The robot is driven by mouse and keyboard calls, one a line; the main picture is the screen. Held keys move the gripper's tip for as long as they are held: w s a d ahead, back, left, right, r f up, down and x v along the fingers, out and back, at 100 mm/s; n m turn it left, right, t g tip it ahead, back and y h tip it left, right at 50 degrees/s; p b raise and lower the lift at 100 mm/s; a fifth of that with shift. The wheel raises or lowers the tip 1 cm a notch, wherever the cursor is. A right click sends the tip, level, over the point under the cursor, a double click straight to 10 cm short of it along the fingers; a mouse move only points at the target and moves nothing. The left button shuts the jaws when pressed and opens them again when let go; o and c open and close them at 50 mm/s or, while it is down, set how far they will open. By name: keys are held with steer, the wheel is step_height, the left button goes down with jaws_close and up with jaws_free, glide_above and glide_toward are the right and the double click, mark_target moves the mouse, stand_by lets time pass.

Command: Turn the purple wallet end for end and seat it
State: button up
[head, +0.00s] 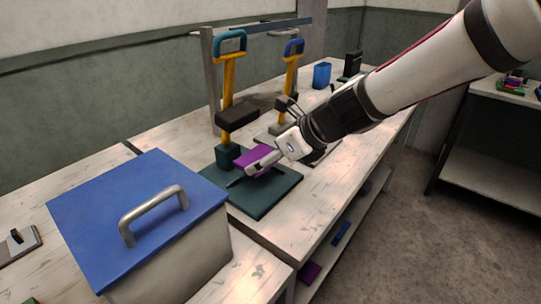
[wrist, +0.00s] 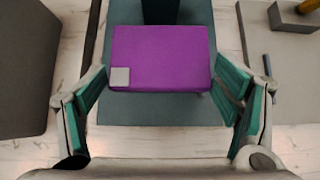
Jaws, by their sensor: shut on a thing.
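The purple wallet (head: 252,157) is held level at the dark green base (head: 268,192) of the front press in the head view. My gripper (head: 263,163) is shut on it from the right. In the wrist view the wallet (wrist: 165,55) lies between the teal finger pads of my gripper (wrist: 161,75). A grey square patch (wrist: 120,77) sits at its near left corner. The far edge of the wallet meets a dark green block (wrist: 173,11) in this view. I cannot tell whether the wallet touches the base.
The front press has a yellow column and a teal handle (head: 230,41) above the wallet. A second press with a blue handle (head: 293,47) stands behind. A box with a blue lid (head: 105,205) stands at front left. A blue container (head: 322,75) is farther back.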

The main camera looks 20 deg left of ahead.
steer(key=shift+f+b, duration=2.7)
steer(key=shift+f, duration=0.05)
steer(key=o, duration=1.2)
steer(key=shift+d+r, duration=0.1)
